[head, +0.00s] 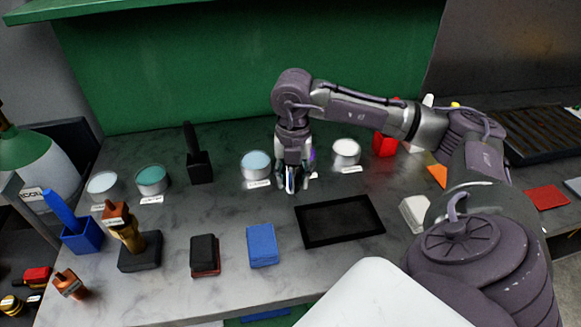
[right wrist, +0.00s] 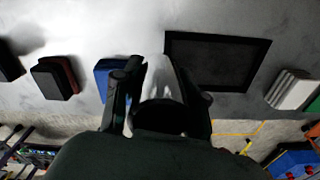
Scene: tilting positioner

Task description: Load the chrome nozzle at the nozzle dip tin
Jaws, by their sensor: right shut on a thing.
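My right gripper (head: 291,185) points down over the bench in the head view, between two labelled tins. It is shut on a pale, shiny piece, seemingly the chrome nozzle (right wrist: 160,78), which shows between the fingers in the right wrist view. The fingers hide much of it. A tin with pale blue contents (head: 256,162) stands just left of the gripper, and a tin with white contents (head: 346,148) stands to its right. The labels are too small to read, so I cannot tell which is the nozzle dip tin. My left gripper is not in view.
A black framed mat (head: 340,221) lies in front of the gripper. A blue block (head: 262,246) and a dark block (head: 204,252) lie nearby. A brass tool (head: 125,228) stands on a black base at left. Two more tins (head: 151,180) stand back left.

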